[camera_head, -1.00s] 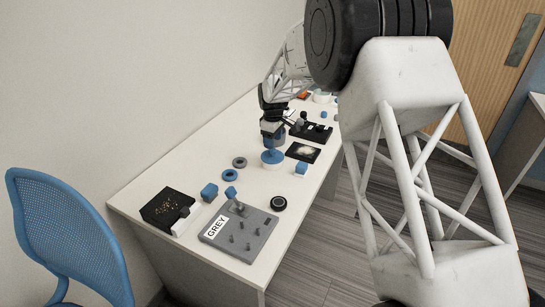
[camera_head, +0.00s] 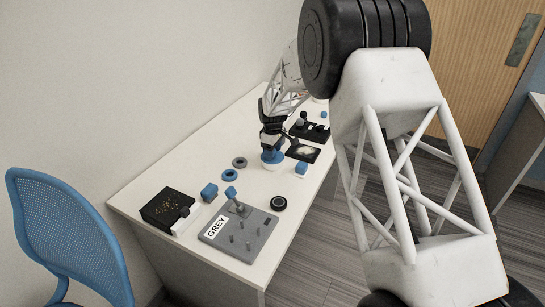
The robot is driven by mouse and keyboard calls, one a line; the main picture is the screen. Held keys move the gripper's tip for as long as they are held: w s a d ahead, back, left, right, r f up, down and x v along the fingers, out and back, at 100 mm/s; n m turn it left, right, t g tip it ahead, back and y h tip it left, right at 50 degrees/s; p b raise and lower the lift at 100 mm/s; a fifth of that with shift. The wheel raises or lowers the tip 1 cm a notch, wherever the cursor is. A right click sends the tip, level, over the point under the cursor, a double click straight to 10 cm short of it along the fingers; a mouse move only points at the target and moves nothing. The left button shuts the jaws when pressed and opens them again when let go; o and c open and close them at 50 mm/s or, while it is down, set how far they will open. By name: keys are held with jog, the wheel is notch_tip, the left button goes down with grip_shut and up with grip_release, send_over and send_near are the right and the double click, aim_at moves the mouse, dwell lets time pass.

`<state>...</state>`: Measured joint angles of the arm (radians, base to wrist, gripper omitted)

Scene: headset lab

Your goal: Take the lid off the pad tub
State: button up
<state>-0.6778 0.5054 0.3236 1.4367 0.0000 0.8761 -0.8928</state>
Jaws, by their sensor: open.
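The pad tub (camera_head: 272,166) is a small round white tub with a blue lid (camera_head: 272,157) on top, standing near the middle of the table. My gripper (camera_head: 271,148) points down directly over the lid, its fingers open around or just above the lid's middle. The fingers hide part of the lid. At this size I cannot tell whether they touch it.
Grey (camera_head: 239,162) and blue (camera_head: 230,175) rings, a blue block (camera_head: 209,192) and a black puck (camera_head: 279,203) lie nearer.

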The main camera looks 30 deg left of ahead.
jog(key=shift+f, duration=0.1)
dwell(0.5)
jog(key=c, duration=1)
